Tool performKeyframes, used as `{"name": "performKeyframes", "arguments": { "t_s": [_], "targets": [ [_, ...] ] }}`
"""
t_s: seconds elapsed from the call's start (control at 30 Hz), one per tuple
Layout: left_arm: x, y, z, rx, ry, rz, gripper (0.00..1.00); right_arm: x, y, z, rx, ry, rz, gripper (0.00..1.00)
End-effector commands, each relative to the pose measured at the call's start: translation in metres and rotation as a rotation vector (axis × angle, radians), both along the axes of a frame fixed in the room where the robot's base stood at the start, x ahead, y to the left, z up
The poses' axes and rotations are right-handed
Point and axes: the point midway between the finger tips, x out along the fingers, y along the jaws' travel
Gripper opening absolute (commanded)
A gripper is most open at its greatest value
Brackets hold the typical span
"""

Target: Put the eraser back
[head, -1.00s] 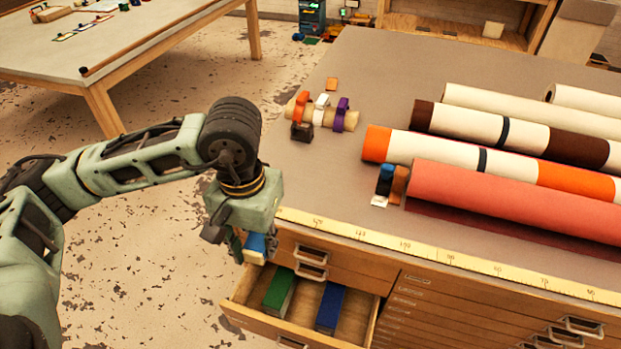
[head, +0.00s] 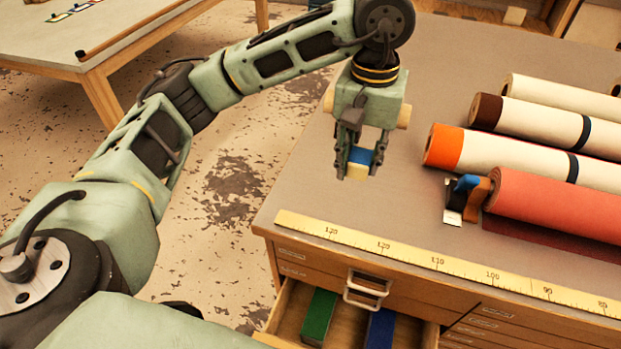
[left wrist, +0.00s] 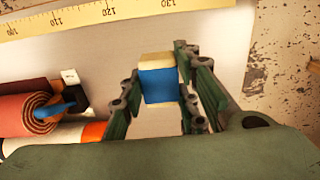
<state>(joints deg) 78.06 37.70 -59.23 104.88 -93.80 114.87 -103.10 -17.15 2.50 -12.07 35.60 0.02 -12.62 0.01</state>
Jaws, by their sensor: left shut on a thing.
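The eraser (head: 359,157), a small block with a blue sleeve and cream ends, is between the fingers of my left gripper (head: 357,170). The gripper is shut on it and holds it over the grey tabletop (head: 300,190), behind the yellow ruler. In the left wrist view the eraser (left wrist: 160,84) sits between the two green fingers (left wrist: 163,98), with its cream end toward the ruler. An open drawer (head: 347,326) below the table's front edge holds a green block (head: 318,318) and a blue block (head: 380,328). My right gripper is not in view.
The yellow ruler (head: 400,248) lies along the front edge. Several large rolls, including a red one (head: 550,205), lie at the right. A small blue-and-orange item (head: 465,195) stands by the red roll's end. The tabletop between gripper and ruler is clear.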

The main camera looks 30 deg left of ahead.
Motion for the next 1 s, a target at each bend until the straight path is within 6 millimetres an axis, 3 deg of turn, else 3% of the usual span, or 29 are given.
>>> {"name": "performKeyframes", "arguments": {
  "t_s": [0.13,0.3,0.4,0.63,0.8,1.0],
  "targets": [
    [-0.001,0.015,-0.008,-0.001,0.006,0.011,0.05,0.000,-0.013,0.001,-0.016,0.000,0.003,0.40],
    [-0.010,0.053,-0.031,0.001,0.009,0.013,0.05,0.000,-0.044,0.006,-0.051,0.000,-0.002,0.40],
    [-0.015,0.075,-0.043,0.003,0.008,0.013,0.05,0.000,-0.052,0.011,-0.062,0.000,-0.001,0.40],
    [-0.021,0.109,-0.065,0.001,0.004,0.009,0.05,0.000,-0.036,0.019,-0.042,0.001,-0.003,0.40],
    [-0.022,0.113,-0.075,0.001,0.005,0.006,0.05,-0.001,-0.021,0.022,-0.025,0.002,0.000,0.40],
    [-0.022,0.112,-0.103,0.000,0.005,0.007,0.05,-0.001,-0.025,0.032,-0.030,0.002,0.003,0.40]
  ]
}}
